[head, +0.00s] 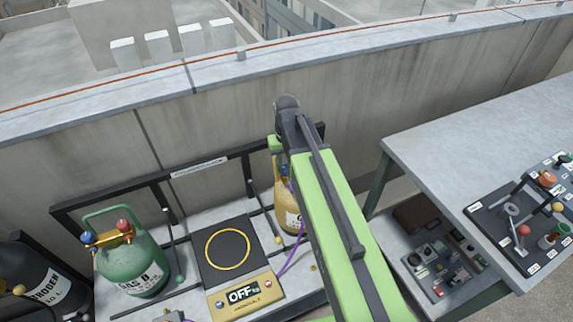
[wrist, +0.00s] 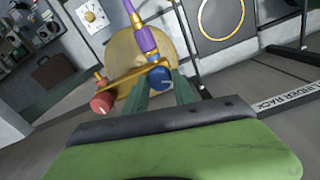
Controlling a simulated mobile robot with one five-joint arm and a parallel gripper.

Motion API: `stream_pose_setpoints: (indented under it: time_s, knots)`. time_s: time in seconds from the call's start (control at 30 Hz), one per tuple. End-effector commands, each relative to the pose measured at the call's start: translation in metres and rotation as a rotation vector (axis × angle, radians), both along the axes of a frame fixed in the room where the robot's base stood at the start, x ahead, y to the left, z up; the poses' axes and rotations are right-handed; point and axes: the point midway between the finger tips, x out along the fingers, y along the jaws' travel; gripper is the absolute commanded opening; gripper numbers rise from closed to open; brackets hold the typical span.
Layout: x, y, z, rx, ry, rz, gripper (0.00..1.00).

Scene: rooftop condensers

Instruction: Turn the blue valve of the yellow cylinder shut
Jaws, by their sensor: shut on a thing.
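The yellow cylinder (head: 291,211) stands upright at the right of the rack, partly hidden by my arm. In the wrist view its rounded top (wrist: 122,55) shows from above. A brass fitting (wrist: 128,77) on it carries the blue valve (wrist: 159,79) at one end and a red valve (wrist: 102,103) at the other. My gripper (wrist: 160,86) has its two green fingers on either side of the blue valve, shut on it. In the head view my arm hides the gripper. A purple hose (wrist: 143,40) joins the fitting.
A green cylinder (head: 131,262) with its own blue and red valves stands at the left. Between them is a scale (head: 229,252) reading OFF. A grey workbench (head: 464,137) is at the right, and a concrete parapet (head: 350,85) rises behind the rack.

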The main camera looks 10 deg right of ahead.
Motion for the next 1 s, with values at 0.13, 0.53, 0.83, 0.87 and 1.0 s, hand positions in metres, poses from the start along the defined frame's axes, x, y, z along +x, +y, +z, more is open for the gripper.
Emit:
stream_pose_setpoints:
  time_s: [0.13,0.53,0.83,0.87,1.0]
  knots:
    - [-0.0009,-0.0004,-0.0003,-0.001,0.002,-0.139,0.0]
    - [-0.001,-0.0006,-0.0003,-0.001,0.003,-0.519,0.0]
    - [-0.0012,-0.0007,-0.0003,-0.001,0.002,-0.793,0.0]
    - [-0.0012,-0.0012,-0.0003,-0.001,0.002,-0.818,0.0]
    - [-0.0012,-0.0016,-0.0003,-0.001,0.002,-0.924,0.0]
